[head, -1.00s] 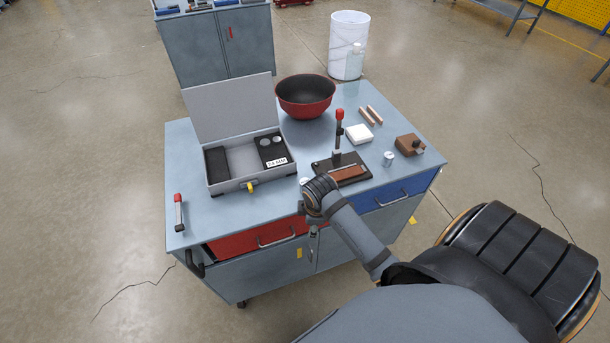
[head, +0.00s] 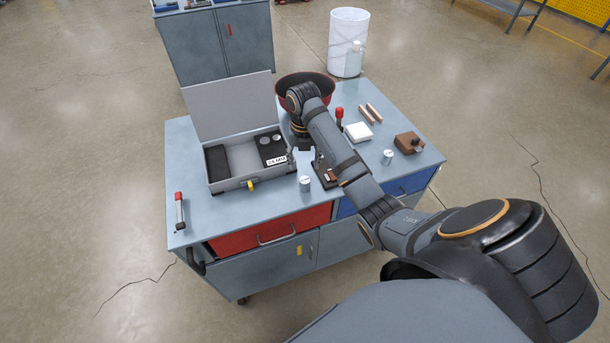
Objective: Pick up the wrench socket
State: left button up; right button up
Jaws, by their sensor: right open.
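A small silver cylinder, which looks like a wrench socket (head: 305,184), stands upright on the cart top near its front edge. A similar silver cylinder (head: 388,157) stands further right. The open grey case (head: 236,184), labelled "24 MM", has round silver pieces (head: 277,138) in its black insert. My right gripper (head: 304,158) points down, open, between the case and the black press stand. It appears empty, above and behind the nearer silver cylinder, apart from it. My right forearm hides much of the stand. My left gripper is not in view.
A red bowl (head: 291,83) stands behind my right wrist. A white block (head: 358,132), copper-coloured bars (head: 374,112) and a brown block (head: 408,143) lie right of my arm.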

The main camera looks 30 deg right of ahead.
aim_at(305, 180)
notch_tip(305, 180, down, 5)
jog(key=b, duration=0.4)
jog(key=shift+f+b, duration=0.2)
jog(key=shift+b, duration=0.1)
jog(key=shift+w+r, duration=0.1)
jog(key=shift+s+f+b, duration=0.2)
jog(key=shift+f+b, duration=0.85)
jog(key=shift+f, duration=0.2)
jog(key=shift+d+f+p, duration=0.1)
jog(key=shift+f+p, duration=0.2)
jog(key=shift+f, duration=1)
grip_shut()
